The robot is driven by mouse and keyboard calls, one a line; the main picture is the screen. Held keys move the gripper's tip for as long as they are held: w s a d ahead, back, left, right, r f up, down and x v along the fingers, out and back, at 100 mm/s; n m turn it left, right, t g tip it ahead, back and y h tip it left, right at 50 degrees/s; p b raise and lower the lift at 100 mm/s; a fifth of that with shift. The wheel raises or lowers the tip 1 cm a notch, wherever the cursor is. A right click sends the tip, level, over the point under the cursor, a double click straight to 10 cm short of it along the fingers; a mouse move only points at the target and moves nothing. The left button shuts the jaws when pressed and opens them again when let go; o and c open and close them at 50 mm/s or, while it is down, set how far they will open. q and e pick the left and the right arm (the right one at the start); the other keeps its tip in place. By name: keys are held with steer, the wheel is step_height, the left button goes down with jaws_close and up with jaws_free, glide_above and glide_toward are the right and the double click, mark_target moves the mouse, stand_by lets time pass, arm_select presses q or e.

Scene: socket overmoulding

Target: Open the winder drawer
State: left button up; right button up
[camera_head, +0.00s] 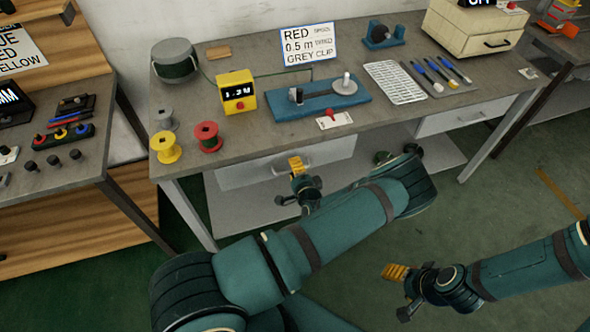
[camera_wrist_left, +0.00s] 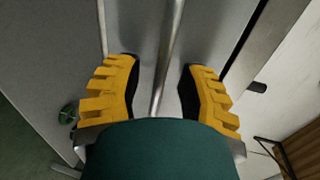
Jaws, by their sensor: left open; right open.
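The drawer (camera_head: 240,174) under the left part of the winding bench has a pale grey front, which looks closed. My left gripper (camera_head: 297,164) is in front of it, with yellow fingers. In the left wrist view the left gripper (camera_wrist_left: 160,88) is open, and a metal handle bar (camera_wrist_left: 169,55) runs between its fingers, apart from both. The pale drawer front (camera_wrist_left: 205,40) lies behind the bar. My gripper and arm hide part of the drawer in the head view. My right gripper (camera_head: 396,272) is open and empty over the floor, away from the bench.
The bench top (camera_head: 235,135) holds a blue winder (camera_head: 320,102), a yellow meter (camera_head: 236,92), and red (camera_head: 207,137) and yellow (camera_head: 165,148) spools. Another drawer (camera_head: 460,117) is further right under the bench. A lower shelf (camera_head: 235,215) lies below. Open green floor is at the right.

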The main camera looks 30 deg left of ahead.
arm_select(q)
jaws_close()
steer(key=f+p+v, duration=0.1)
steer(key=f+v, duration=0.1)
steer(key=v, duration=1)
steer(key=f+p+v, duration=0.2)
steer(key=f+v, duration=0.1)
steer(key=v, duration=0.9)
steer(key=shift+s+d, duration=0.3)
steer(key=shift+s, duration=0.1)
jaws_free()
